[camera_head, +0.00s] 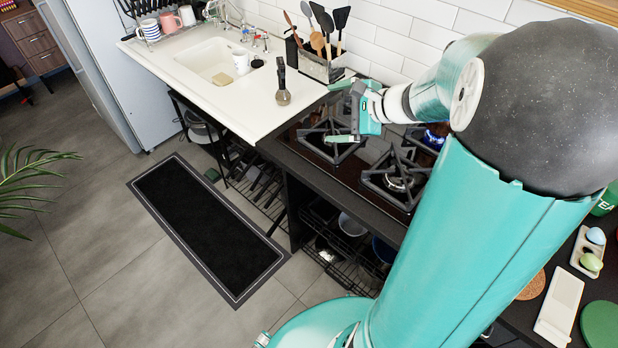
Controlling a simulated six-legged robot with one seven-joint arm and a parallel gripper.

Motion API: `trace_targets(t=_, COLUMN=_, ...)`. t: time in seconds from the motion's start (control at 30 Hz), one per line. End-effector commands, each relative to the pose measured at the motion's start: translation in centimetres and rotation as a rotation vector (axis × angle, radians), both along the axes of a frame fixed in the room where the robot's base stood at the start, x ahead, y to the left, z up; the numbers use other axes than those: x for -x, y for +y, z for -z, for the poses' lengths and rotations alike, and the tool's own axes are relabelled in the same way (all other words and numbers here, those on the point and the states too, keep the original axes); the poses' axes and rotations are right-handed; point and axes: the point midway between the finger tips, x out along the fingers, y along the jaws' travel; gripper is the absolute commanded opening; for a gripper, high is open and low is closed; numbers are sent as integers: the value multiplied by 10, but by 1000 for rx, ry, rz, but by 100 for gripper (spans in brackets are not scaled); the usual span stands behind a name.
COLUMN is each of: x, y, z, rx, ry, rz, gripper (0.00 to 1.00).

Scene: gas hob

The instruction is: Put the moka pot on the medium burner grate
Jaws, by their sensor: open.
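I cannot make out a moka pot for certain in the head view. A blue object (436,137) at the back right of the hob is mostly hidden by my arm, and I cannot tell what it is. My gripper (343,112) is open and empty above the left part of the hob, its two fingers spread apart. Below it is a black burner grate (318,142), partly covered by the lower finger. Another black grate (396,183) with a round burner stands bare at the front right. I cannot tell which grate is the medium one.
A utensil holder (318,68) stands by the tiled wall. A dark-handled item with a rounded base (283,95) stands on the white counter (235,105) left of the hob. A sink (215,60) is further left. Egg-shaped items (591,262) sit in a holder at right.

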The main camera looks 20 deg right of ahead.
Motion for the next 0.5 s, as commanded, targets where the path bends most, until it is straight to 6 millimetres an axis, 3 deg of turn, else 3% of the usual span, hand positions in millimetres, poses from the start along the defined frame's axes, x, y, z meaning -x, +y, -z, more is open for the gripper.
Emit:
trace_targets(t=0.03, x=10, y=35, z=-7, rx=108, ry=13, rz=-117, gripper=98)
trace_targets(t=0.2, x=58, y=111, z=-17, rx=460, ry=40, rz=-466, gripper=98)
trace_targets(t=0.33, x=101, y=147, z=-25, rx=730, ry=24, rz=-706, gripper=98)
trace_targets(t=0.5, x=153, y=168, z=-39, rx=1080, ry=-39, rz=-979, gripper=98)
